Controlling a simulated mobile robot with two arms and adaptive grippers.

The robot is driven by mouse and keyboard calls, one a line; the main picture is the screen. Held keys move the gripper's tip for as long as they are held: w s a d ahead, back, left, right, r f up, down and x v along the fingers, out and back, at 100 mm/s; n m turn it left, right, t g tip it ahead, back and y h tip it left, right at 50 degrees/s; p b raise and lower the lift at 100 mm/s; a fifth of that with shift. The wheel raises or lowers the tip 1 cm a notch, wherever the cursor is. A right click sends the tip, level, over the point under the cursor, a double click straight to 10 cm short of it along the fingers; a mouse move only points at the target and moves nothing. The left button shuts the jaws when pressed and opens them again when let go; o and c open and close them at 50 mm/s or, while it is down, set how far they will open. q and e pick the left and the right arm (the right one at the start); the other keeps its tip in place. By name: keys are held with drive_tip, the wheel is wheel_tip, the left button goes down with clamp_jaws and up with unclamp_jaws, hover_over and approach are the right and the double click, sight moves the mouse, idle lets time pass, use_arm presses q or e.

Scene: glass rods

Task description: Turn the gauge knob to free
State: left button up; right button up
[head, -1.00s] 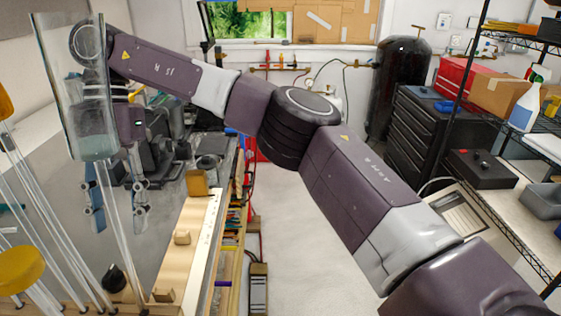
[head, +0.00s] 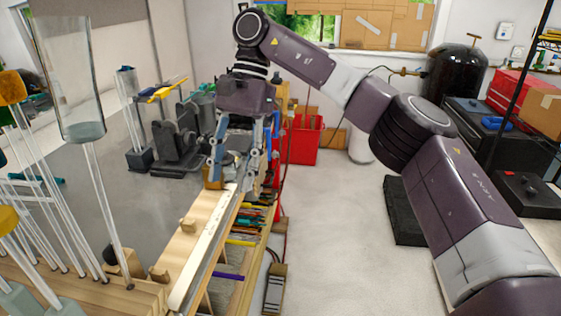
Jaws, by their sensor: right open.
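A wooden gauge board (head: 180,243) with a pale scale strip (head: 208,240) runs along the bench edge. Small wooden blocks stand on it, one near the middle (head: 188,225) and one at the near end (head: 159,274). A tan block (head: 212,183) stands at its far end, partly hidden by a finger. I cannot tell for sure which part is the gauge knob. My right gripper (head: 231,178) points down, open, over the far end of the board; I cannot tell whether it touches the tan block. My left gripper is not in view.
Upright glass rods and a wide glass cylinder (head: 68,75) stand at the left, close to the view. Dark equipment (head: 177,145) is on the bench behind. Coloured rods lie on a shelf (head: 250,225) below the bench edge.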

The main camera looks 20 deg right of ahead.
drive_tip(key=d+m+y, duration=0.1)
drive_tip(key=d+m, duration=0.1)
drive_tip(key=d, duration=0.6)
drive_tip(key=shift+w+d+t, duration=0.25)
drive_tip(key=shift+t, duration=0.15)
drive_tip(key=shift+f, duration=0.1)
